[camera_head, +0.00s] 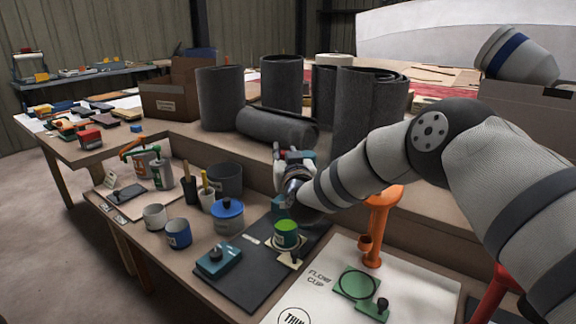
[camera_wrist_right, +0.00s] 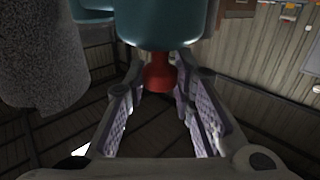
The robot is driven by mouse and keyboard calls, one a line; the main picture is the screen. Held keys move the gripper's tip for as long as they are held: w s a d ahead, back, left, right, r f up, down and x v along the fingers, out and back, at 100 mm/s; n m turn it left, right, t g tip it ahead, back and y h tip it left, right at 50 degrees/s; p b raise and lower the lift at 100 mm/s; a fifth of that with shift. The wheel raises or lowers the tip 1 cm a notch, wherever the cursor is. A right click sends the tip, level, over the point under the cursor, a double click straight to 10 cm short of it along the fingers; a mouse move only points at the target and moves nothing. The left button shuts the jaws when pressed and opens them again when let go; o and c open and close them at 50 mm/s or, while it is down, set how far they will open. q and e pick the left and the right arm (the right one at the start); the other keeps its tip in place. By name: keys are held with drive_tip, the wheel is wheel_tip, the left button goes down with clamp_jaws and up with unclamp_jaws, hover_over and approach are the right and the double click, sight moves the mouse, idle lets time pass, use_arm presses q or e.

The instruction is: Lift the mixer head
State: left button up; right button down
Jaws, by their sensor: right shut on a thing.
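The mixer head is teal; in the right wrist view its rounded body (camera_wrist_right: 160,22) fills the top, with a red knob (camera_wrist_right: 159,73) below it. My right gripper (camera_head: 288,158) is shut on the red knob, with its fingers either side of it. In the head view the gripper and wrist hide most of the mixer. A teal part (camera_head: 281,202) shows below the wrist. My left gripper is not in view.
The front of the dark mat has bare room.

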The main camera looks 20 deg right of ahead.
drive_tip(key=shift+w+d+r, duration=0.1)
drive_tip(key=shift+r, duration=0.45)
drive_tip(key=c, duration=1.6)
unclamp_jaws()
drive_tip(key=shift+o, duration=1.2)
drive_tip(key=shift+w+f, duration=0.2)
drive_tip(key=shift+f, duration=0.05)
drive_tip(key=shift+s, duration=0.15)
drive_tip(key=shift+s+f, duration=0.15)
drive_tip(key=shift+s, duration=0.15)
drive_tip(key=s+a, duration=0.1)
drive_tip(key=s, duration=1)
drive_tip(key=shift+a, duration=0.3)
drive_tip(key=shift+s, duration=0.1)
